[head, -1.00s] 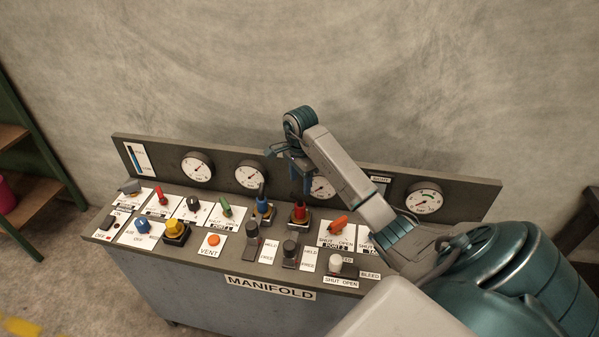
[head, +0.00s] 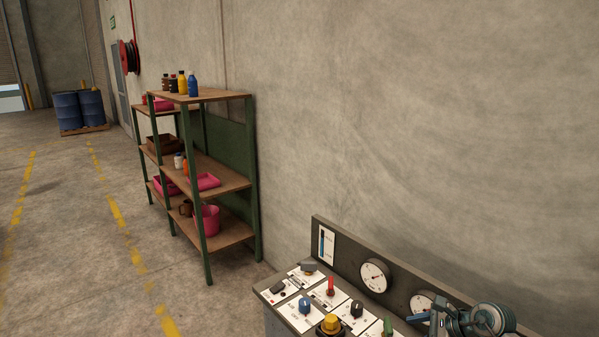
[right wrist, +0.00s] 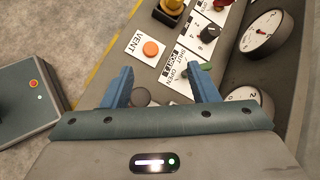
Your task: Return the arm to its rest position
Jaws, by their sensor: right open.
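My right gripper (right wrist: 160,88) is open and empty in the right wrist view, its two blue fingers apart above the manifold panel. Between and beyond the fingers are the orange vent button (right wrist: 151,48), a dark round knob (right wrist: 140,96) and a green lever (right wrist: 205,67). In the head view part of my right arm (head: 478,319) shows at the bottom right, in front of the manifold panel (head: 345,262); its fingers cannot be made out there. My left gripper is in neither view.
The panel carries a yellow knob (head: 331,323), a blue knob (head: 305,303), a red lever (head: 330,286) and gauges (head: 375,276). A green-framed shelf (head: 207,180) stands left of it. Blue drums (head: 80,110) stand far back. The floor between is clear.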

